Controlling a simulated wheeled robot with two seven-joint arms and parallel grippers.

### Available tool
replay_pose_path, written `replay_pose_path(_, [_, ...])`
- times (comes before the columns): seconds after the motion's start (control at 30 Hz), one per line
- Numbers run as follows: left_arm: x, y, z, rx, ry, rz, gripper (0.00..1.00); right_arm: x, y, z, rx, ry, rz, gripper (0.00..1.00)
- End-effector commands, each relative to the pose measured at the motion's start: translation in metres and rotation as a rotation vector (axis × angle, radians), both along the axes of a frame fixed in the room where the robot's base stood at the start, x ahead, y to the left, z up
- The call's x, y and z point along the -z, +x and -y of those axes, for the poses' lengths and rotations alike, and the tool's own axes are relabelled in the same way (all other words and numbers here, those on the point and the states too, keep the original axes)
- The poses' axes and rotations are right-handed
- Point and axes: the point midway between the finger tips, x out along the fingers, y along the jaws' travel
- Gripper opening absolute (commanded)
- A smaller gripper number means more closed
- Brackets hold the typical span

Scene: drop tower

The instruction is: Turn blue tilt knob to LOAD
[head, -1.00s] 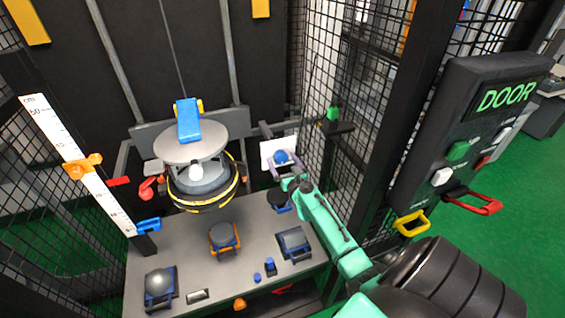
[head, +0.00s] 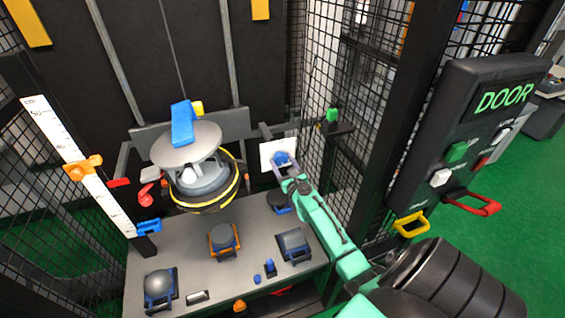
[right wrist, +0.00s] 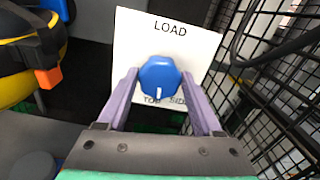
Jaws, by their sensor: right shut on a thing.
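The blue tilt knob (right wrist: 160,76) sits on a white card (right wrist: 205,45) marked LOAD at the top and TOP and SIDE at the bottom. Its white pointer line faces down in the right wrist view, near TOP. In the head view the knob (head: 281,158) shows in front of the card (head: 267,155). My right gripper (right wrist: 160,80) is shut on the knob, one purple finger on each side; it also shows in the head view (head: 282,163). The round grey plate (head: 170,155) with a blue block (head: 182,124) on it is tilted. My left gripper is out of view.
Black wire mesh (head: 335,60) stands close to the right of my right arm. A door panel (head: 470,120) with red and yellow handles is further right. The grey table (head: 200,270) below holds several small objects. A ruler (head: 75,160) stands left.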

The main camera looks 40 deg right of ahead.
Motion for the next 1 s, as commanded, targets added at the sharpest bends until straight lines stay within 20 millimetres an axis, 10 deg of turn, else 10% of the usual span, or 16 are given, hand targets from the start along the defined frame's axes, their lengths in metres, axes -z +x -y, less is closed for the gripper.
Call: replay_pose_path(1.0, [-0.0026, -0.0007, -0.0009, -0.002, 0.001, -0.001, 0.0, 0.0009, -0.0003, 0.0, 0.002, -0.884, -0.311, 0.11])
